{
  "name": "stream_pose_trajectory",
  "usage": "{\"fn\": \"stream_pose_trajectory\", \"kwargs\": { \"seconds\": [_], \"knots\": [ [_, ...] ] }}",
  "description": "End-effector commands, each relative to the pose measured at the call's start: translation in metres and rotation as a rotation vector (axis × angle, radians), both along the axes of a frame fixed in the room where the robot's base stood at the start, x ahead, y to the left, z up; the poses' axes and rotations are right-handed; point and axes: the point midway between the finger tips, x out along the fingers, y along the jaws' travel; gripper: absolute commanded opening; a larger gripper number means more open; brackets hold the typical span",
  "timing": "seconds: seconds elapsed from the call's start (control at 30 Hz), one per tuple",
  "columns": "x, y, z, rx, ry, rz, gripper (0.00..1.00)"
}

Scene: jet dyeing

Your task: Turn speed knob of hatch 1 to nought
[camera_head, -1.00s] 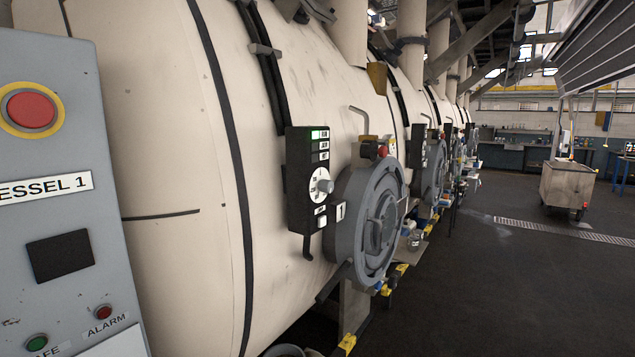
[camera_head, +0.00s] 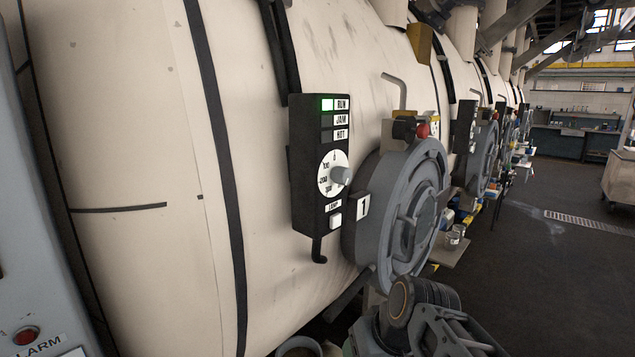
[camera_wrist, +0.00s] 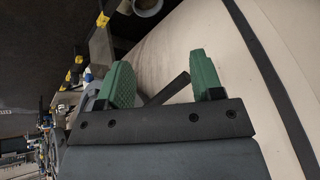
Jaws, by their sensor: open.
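The speed knob (camera_head: 341,176) is a pale round knob on a white dial (camera_head: 327,166) with printed numbers. The dial sits on a black control panel (camera_head: 309,214) on the cream vessel. Which mark the knob points to cannot be made out. Hatch 1 (camera_head: 380,215) is a round grey door just right of the panel, with a small "1" plate (camera_head: 363,206). My gripper shows in the wrist view (camera_wrist: 161,82) with two green fingers apart and nothing between them. The knob is not visible in the wrist view, and the fingers are clear of it.
A grey console (camera_head: 30,230) stands at the left. Open floor (camera_head: 540,270) lies right.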

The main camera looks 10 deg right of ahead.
Motion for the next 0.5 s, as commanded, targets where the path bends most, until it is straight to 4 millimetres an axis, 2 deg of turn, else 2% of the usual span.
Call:
{"fn": "stream_pose_trajectory", "kwargs": {
  "seconds": [0.07, 0.1, 0.23, 0.4, 0.5],
  "knots": [
    [0.021, -0.011, 0.024, 0.1, -0.109, 0.031, 0.6],
    [0.031, -0.015, 0.043, 0.144, -0.181, 0.066, 0.6],
    [0.052, -0.032, 0.111, 0.221, -0.471, 0.199, 0.6],
    [0.054, -0.056, 0.195, 0.177, -0.864, 0.374, 0.6],
    [0.046, -0.066, 0.231, 0.113, -1.041, 0.45, 0.6]
  ]
}}
